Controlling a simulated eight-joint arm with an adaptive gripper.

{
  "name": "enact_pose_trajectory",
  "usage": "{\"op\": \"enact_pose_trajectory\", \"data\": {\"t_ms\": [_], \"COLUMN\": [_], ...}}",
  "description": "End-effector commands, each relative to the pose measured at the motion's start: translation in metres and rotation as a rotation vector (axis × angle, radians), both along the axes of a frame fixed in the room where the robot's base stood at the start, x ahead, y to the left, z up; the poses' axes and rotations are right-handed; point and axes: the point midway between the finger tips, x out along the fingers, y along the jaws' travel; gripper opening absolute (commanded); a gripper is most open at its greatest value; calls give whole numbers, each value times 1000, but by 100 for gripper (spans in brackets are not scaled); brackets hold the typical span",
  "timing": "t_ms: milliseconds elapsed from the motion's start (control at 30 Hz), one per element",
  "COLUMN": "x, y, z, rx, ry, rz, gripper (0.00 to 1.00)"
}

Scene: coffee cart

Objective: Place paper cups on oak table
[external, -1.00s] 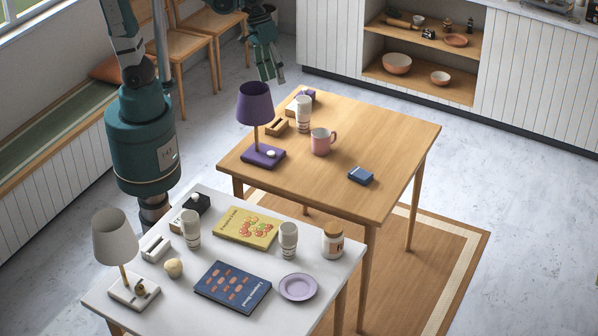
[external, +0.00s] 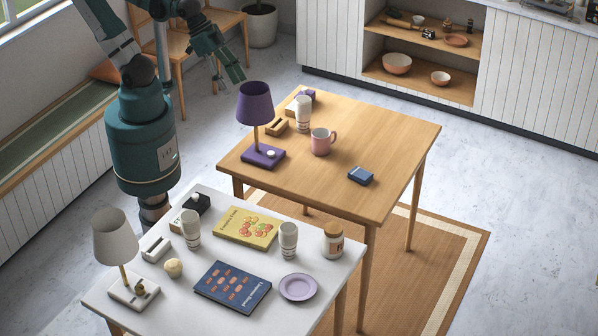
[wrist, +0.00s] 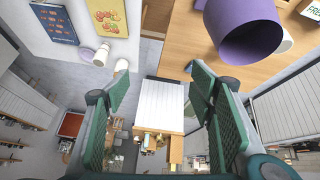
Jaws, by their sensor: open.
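One white paper cup with dark bands (external: 303,114) stands upright on the oak table (external: 400,150), beside the purple lamp. Two similar cups stand on the white table: a left cup (external: 191,229) near the white lamp and a right cup (external: 288,240) beside the jar. My gripper (external: 228,72) is open and empty, in the air left of and above the purple lamp, away from every cup. In the wrist view its green fingers (wrist: 160,100) are spread wide with nothing between them. A pale cup-like shape (wrist: 102,55) shows there near the white table's edge.
The purple lamp (external: 255,105) stands at the oak table's left edge, near my gripper. The white table (external: 325,280) holds books, a plate and a lamp.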

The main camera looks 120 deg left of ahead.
Motion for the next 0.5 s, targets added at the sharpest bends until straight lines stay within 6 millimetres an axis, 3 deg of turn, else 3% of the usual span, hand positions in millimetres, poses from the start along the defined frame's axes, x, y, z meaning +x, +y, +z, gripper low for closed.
{"op": "enact_pose_trajectory", "data": {"t_ms": [200,500], "x": [-13,-16], "y": [-18,-23], "z": [1,1], "rx": [67,88], "ry": [-46,-60], "rz": [-114,-149], "gripper": [55,55]}}
